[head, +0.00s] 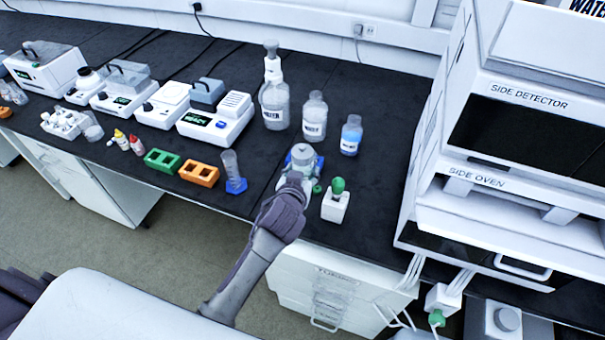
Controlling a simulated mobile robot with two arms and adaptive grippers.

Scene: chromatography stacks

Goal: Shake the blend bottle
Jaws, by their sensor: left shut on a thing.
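My left gripper (296,178) reaches over the front of the dark bench and is shut on a clear bottle with a pale top (302,155), which I take to be the blend bottle. The bottle looks about upright. The gripper hides its lower part, so I cannot tell whether it touches the bench. Some blue shows behind it and some green beside the fingers. My right gripper is not in view.
A tall dispenser bottle (274,95), a clear labelled bottle (314,118) and a blue-filled bottle (351,136) stand behind. A white holder with a green top (335,204) is close on the right. The oven and detector stack (505,185) bounds the right side.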

